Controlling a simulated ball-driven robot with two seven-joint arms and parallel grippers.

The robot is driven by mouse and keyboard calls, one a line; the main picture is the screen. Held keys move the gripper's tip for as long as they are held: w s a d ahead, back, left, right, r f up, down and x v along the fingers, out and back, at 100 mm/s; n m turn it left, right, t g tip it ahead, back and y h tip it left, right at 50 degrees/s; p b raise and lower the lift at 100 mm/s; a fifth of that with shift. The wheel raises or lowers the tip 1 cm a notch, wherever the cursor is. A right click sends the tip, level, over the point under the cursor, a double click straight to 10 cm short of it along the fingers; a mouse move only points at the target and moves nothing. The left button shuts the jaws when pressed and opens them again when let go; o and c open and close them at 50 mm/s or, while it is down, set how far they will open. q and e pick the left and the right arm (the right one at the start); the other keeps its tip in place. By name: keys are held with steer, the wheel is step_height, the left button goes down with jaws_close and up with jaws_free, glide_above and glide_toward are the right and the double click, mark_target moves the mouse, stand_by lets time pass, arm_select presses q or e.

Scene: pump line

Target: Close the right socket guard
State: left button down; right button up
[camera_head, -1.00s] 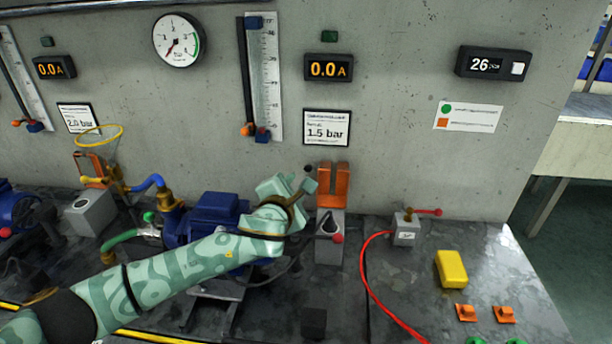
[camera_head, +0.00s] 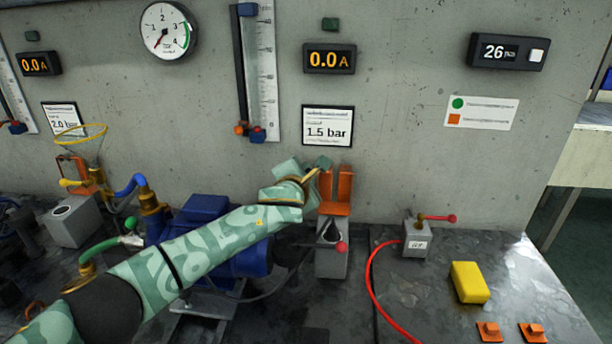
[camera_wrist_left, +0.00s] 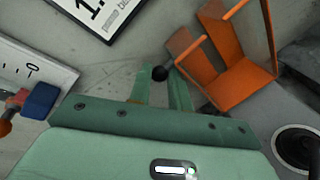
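The orange socket guard (camera_head: 336,192) stands upright, raised at the back of the grey right socket block (camera_head: 332,262). My left gripper (camera_head: 318,170) is at the upper left of this guard, close beside it. In the left wrist view the guard (camera_wrist_left: 232,80) is at upper right, and the socket's dark round opening (camera_wrist_left: 298,146) is at lower right. My right gripper is not in view.
A small grey valve block (camera_head: 417,240) with a red-tipped lever, a red hose (camera_head: 374,290) and a yellow block (camera_head: 469,282) lie to the right. A blue pump (camera_head: 205,215) is behind my left arm. The concrete wall is close behind the guard.

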arm_select(q)
steer(key=s+t, duration=0.2)
steer(key=shift+s+a+t+h, duration=0.15)
steer(key=shift+a+t+h, duration=0.15)
steer(key=shift+t, duration=0.1)
stand_by(0.3)
